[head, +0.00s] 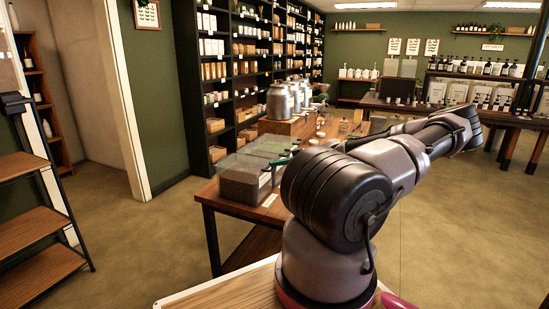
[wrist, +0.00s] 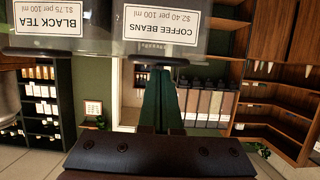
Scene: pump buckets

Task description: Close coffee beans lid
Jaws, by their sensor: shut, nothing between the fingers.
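In the wrist view, which is upside down, the clear bin labelled COFFEE BEANS (wrist: 160,24) is at the top middle. Its white label reads $2.40 per 100 ml. My gripper (wrist: 166,74) has dark green fingers closed together, pointing up the picture, with tips close to that bin's edge; I cannot tell if they touch. In the head view the green fingers (head: 282,161) show over a row of clear bins (head: 240,184) on the table. I cannot make out the coffee beans lid or whether it is open, nor which bin there is coffee.
A clear bin labelled BLACK TEA (wrist: 48,22) sits beside the coffee bin. In the head view, metal canisters (head: 280,103) stand farther back on the wooden table (head: 235,208). A dark shelf unit (head: 215,90) lines the wall behind.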

